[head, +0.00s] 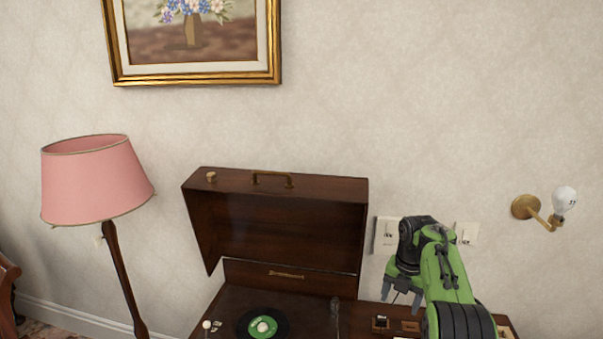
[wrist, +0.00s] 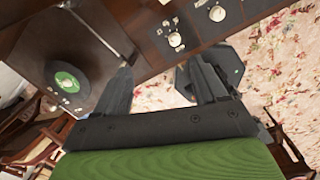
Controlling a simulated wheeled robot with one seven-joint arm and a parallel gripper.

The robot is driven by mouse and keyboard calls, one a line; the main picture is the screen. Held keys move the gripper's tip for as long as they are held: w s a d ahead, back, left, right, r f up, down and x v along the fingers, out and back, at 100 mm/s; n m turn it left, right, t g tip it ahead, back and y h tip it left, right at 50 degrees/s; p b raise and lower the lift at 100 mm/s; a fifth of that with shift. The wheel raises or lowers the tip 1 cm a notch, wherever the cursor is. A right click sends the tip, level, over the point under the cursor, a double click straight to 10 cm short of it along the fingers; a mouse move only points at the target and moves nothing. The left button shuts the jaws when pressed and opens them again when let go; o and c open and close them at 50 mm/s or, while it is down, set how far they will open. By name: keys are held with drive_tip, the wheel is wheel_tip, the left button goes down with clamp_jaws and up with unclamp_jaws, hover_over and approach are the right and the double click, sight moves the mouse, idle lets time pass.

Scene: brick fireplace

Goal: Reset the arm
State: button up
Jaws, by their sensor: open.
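My green and black arm reaches in from the lower right of the head view. My gripper (head: 402,297) hangs over the right part of the record player cabinet, left of the arm's green link. In the wrist view my gripper (wrist: 160,68) has its two dark fingers spread wide apart with nothing between them. The fingers are above the cabinet's edge, and floral carpet shows below and beyond them. Whether a fingertip touches the cabinet cannot be told.
The wooden record player (head: 278,268) stands against the wall with its lid up and a black record (head: 262,325) inside. Knobs (wrist: 176,40) sit on its panel. A pink lamp (head: 95,182) stands left, a wall light (head: 545,210) right. Wall switches (head: 387,235) are behind my arm.

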drive_tip(key=s+a+r+m+t, duration=0.1)
drive_tip(key=s+a+r+m, duration=0.3)
drive_tip(key=s+r+m, duration=0.35)
drive_tip(key=s+a+r+m+t, duration=0.1)
drive_tip(key=s+a+r+m, duration=0.2)
drive_tip(key=s+r+m, duration=0.5)
drive_tip(key=s+a+f+m+t+p, duration=0.1)
drive_tip(key=s+m, duration=0.6)
drive_tip(key=s, duration=0.4)
drive_tip(key=s+a+f+m+t, duration=0.1)
drive_tip(key=s+m, duration=0.5)
drive_tip(key=s, duration=0.6)
drive_tip(key=shift+a+f+m+t+p, duration=0.25)
drive_tip(key=shift+f+m+t+p, duration=0.15)
drive_tip(key=shift+f, duration=0.15)
